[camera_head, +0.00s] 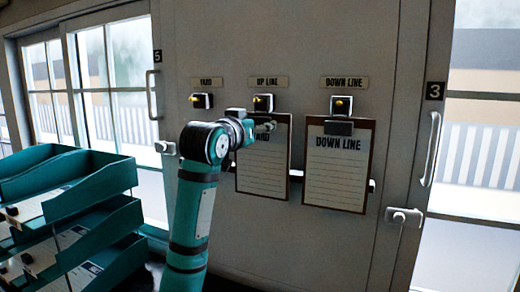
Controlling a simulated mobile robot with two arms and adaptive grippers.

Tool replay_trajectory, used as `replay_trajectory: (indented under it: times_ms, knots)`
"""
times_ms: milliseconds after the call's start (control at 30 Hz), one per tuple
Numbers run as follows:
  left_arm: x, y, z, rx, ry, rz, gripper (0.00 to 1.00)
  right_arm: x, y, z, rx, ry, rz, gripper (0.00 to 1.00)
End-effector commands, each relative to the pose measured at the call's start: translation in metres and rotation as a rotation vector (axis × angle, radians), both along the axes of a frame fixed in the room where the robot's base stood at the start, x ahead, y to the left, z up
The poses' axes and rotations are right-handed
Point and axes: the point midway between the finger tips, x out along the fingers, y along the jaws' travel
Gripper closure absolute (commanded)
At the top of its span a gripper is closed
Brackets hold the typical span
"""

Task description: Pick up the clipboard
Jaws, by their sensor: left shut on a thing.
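A clipboard (263,178) with a lined sheet, its heading partly covered but ending in "ARD", is upright against the wall below the "UP LINE" label. My left gripper (266,126) is shut on its top edge. The gripper hides the clip, and I cannot tell whether the board still rests on the hook (263,103) above. A second clipboard (338,180), headed "DOWN LINE", hangs under the "DOWN LINE" label. My right gripper is not in view.
An empty hook (201,101) is under the "YARD" label. Teal stacked trays (105,215) with papers stand at the left. Windowed doors with handles (431,150) flank the wall panel. A horizontal rail shows behind the boards' lower part.

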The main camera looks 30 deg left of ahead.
Motion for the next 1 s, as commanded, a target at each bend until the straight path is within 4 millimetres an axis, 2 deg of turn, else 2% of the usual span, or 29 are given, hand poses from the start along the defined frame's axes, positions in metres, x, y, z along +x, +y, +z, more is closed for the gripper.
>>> replay_trajectory:
  times_ms: [200, 367, 567, 900, 1000]
  knots:
    - [-0.003, 0.0, 0.003, 0.0, -0.004, 0.001, 0.71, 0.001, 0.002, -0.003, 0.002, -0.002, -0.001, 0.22]
    - [-0.013, 0.0, 0.012, 0.0, -0.007, 0.001, 0.71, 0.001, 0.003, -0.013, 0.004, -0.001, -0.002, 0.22]
    - [-0.044, -0.002, 0.028, 0.002, -0.01, 0.001, 0.71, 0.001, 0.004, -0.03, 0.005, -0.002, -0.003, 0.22]
    - [-0.112, -0.006, 0.064, 0.002, -0.01, 0.001, 0.71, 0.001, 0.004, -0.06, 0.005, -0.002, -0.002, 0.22]
    - [-0.126, -0.007, 0.072, 0.001, -0.007, 0.001, 0.71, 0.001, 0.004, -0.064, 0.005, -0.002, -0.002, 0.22]
